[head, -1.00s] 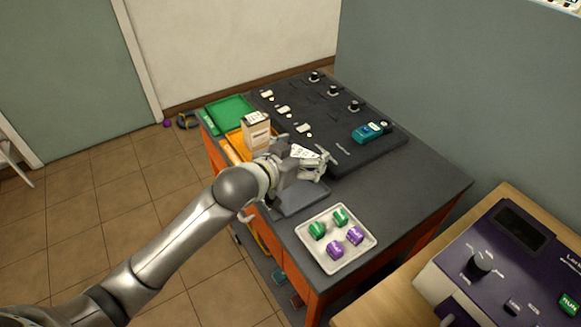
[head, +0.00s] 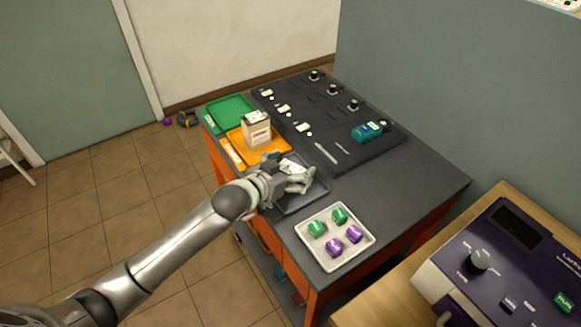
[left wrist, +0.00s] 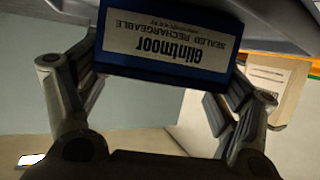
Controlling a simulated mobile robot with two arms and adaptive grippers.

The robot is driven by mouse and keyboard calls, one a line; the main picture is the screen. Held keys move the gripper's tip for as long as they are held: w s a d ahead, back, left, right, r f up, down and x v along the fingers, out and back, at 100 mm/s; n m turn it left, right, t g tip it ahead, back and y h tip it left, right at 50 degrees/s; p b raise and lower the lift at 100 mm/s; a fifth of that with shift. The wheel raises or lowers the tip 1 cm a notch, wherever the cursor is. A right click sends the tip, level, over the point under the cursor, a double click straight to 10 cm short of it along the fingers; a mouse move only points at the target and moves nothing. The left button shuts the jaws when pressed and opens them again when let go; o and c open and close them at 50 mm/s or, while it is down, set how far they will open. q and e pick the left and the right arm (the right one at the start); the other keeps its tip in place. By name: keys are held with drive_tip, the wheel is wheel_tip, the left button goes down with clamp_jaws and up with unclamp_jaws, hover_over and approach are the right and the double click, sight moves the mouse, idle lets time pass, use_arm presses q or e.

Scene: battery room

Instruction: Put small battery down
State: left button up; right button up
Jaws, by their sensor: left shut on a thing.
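My left gripper (head: 301,180) is shut on the small battery, low over the grey tray (head: 291,207) at the table's left edge. The battery's pale top (head: 291,167) shows between the fingers. In the left wrist view the battery (left wrist: 168,76) is dark blue with a white "Glintmoor" label, held between both fingers. The hand hides much of the tray, and I cannot tell whether the battery touches it. My right gripper is not in view.
Behind the hand, a cream box-shaped battery (head: 257,133) stands on an orange tray (head: 236,142); a green tray (head: 231,109) lies beyond. A white tray (head: 325,265) with green and purple items is in front. A black board (head: 335,125) holds a teal meter (head: 367,131).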

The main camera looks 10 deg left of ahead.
use_arm(q)
drive_tip(key=o, duration=1.3)
drive_tip(key=shift+r, duration=0.1)
drive_tip(key=v, duration=1.2)
drive_tip(key=shift+b, duration=0.45)
